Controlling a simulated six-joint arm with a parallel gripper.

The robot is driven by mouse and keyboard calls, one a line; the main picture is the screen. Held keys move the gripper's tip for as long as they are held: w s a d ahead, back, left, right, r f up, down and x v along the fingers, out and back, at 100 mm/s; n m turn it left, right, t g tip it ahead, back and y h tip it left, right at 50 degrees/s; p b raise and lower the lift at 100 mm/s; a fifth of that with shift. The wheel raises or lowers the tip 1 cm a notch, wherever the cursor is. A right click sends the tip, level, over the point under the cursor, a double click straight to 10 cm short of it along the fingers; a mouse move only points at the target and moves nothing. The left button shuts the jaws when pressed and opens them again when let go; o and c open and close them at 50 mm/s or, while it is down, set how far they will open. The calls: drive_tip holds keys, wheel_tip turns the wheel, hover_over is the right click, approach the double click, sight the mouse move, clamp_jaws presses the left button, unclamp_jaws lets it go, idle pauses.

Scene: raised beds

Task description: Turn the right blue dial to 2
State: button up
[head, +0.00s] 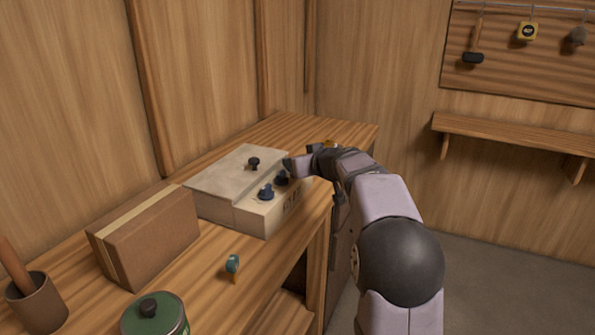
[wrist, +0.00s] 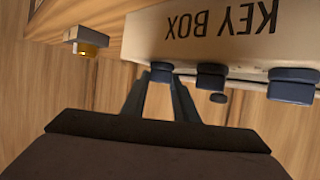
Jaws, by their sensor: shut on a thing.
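The key box (head: 262,212) is a pale wooden box on the bench, with dark blue dials along its front part. Two dials show in the head view: the left dial (head: 266,192) and the middle dial (head: 281,178). My gripper (head: 291,166) is at the far right end of the row and hides the right dial there. In the wrist view, the box appears upside down, and my gripper (wrist: 158,84) has its fingers on either side of the right blue dial (wrist: 160,70), shut on it. The dial's pointer and any numbers cannot be read.
A black knob (head: 254,162) stands on the box lid. A brown block (head: 148,240), a green canister (head: 155,315), a small teal item (head: 233,264) and a brown cup (head: 38,305) stand nearer. Wooden walls enclose the bench's back.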

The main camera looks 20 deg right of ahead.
drive_tip(key=shift+m+h, duration=0.6)
drive_tip(key=shift+h, duration=0.1)
drive_tip(key=o, duration=1.1)
drive_tip(key=shift+c, duration=0.2)
drive_tip(key=shift+a, duration=0.1)
drive_tip(key=shift+n+y, duration=0.3)
drive_tip(key=shift+y, duration=0.1)
drive_tip(key=shift+d+n+y+p, duration=0.25)
drive_tip(key=shift+n+y+p, duration=0.25)
drive_tip(key=shift+y+p, duration=0.15)
drive_tip(key=n+y+p, duration=0.1)
drive_tip(key=p, duration=0.2)
drive_tip(key=n+g+y+p, duration=0.1)
drive_tip(key=y+p, duration=0.1)
drive_tip(key=p, duration=0.1)
drive_tip(key=shift+d+r+n, duration=0.15)
drive_tip(key=shift+r+n, duration=0.15)
drive_tip(key=shift+w+n+y+p, duration=0.1)
drive_tip(key=shift+n+y+p, duration=0.25)
drive_tip(key=shift+p, duration=0.7)
drive_tip(key=n+g+y+p, duration=0.1)
drive_tip(key=p, duration=0.4)
drive_tip(key=n+g+y+p, duration=0.1)
drive_tip(key=n+p, duration=0.1)
drive_tip(key=p, duration=0.3)
drive_tip(key=shift+w+d+y, duration=0.1)
drive_tip(key=shift+d+y, duration=0.15)
drive_tip(key=shift+y, duration=0.05)
